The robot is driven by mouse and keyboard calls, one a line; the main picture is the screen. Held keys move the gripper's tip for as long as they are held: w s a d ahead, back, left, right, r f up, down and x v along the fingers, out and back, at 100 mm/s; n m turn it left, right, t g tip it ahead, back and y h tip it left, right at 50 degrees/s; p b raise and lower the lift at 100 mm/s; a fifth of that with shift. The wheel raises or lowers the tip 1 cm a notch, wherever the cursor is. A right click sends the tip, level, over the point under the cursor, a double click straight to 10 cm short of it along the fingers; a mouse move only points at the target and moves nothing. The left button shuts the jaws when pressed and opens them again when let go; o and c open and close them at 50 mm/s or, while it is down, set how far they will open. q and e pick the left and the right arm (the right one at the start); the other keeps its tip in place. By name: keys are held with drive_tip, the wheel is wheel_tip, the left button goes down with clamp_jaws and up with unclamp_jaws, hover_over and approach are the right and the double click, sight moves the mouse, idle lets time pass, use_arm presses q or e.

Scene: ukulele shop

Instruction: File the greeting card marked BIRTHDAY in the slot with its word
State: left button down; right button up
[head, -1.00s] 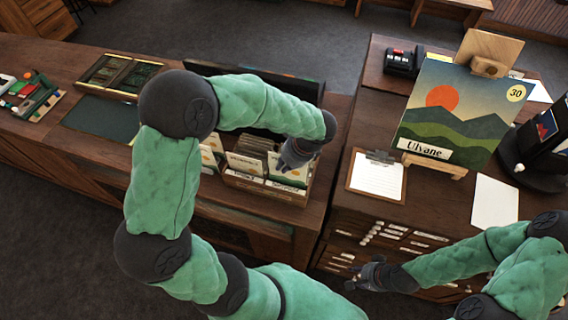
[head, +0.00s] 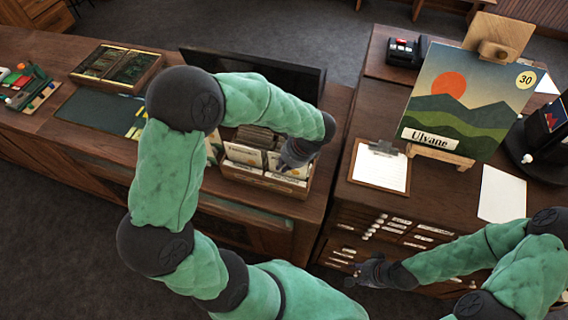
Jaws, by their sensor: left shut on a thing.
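A wooden card box (head: 262,180) stands near the front edge of the left counter. It holds upright cards in rows, with small white labels along its front; their words are too small to read. My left gripper (head: 286,163) is over the right part of the box, shut on a greeting card (head: 275,160) with a small picture. The card is upright at the box's right side; its word is not legible, and I cannot tell how deep it sits. My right gripper (head: 360,279) is apart from the box, in front of the right cabinet; its fingers are too small to judge.
A landscape calendar (head: 465,100) stands on the right cabinet, with a clipboard (head: 380,165) and a white sheet (head: 502,194) before it. A dark screen (head: 300,80) stands behind the box. A dark mat (head: 95,112) lies on the left counter.

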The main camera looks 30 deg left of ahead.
use_arm(q)
drive_tip(key=c, duration=1.3)
unclamp_jaws()
drive_tip(key=v, duration=1.2)
drive_tip(key=shift+d, duration=0.1)
drive_tip(key=shift+f, duration=0.1)
